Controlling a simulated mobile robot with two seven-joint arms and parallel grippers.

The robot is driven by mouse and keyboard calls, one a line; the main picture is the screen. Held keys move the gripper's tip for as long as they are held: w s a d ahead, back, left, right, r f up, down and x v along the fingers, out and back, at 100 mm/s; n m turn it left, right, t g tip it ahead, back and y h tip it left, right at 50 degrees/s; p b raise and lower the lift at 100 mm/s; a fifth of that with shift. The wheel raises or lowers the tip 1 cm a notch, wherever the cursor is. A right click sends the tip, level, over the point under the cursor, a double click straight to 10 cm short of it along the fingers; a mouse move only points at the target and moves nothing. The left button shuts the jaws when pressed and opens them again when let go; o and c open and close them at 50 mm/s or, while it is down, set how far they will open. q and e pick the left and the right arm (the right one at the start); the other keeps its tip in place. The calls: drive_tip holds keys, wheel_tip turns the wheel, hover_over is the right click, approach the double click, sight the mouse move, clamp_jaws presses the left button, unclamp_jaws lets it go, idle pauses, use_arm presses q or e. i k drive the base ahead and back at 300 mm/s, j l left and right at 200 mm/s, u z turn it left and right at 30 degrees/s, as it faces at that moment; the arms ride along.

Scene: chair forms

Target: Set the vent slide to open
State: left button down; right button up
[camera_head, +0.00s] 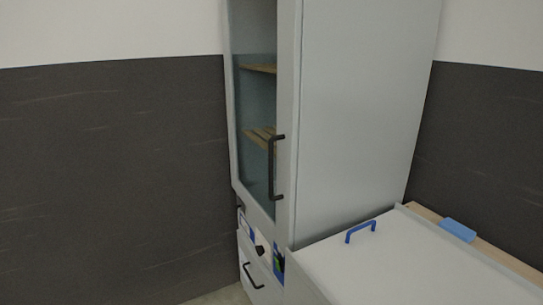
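I cannot tell for sure which part is the vent slide. A small panel (261,250) with a dark knob (260,251) and blue and green marks sits on the tall grey cabinet (350,110), below its glass door. It is seen at a steep angle and its setting cannot be read. A flat blue block (458,230) lies at a wooden strip (425,214) behind the white lid at the right. Neither of my grippers is in view.
The glass door (257,90) with a black handle (275,168) looks shut; wooden shelves show behind it. A drawer with a black handle (252,277) is below the panel. A white lid (390,265) with a blue handle (360,230) fills the lower right. Dark wall panels stand behind.

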sight(240, 205)
drive_tip(key=i+j+z, duration=0.1)
drive_tip(key=i+j, duration=0.15)
drive_tip(key=i+j+z, duration=0.1)
drive_tip(key=i+j, duration=0.2)
drive_tip(key=i+j+z, duration=0.1)
drive_tip(key=j, duration=0.25)
drive_tip(key=i+j+z, duration=0.15)
drive_tip(key=i+j, duration=0.2)
drive_tip(key=i+j+z, duration=0.1)
drive_tip(key=j, duration=0.3)
drive_tip(key=i+j+z, duration=0.1)
drive_tip(key=i+j, duration=0.25)
drive_tip(key=i+j+z, duration=0.1)
drive_tip(key=j, duration=0.35)
drive_tip(key=i, duration=0.05)
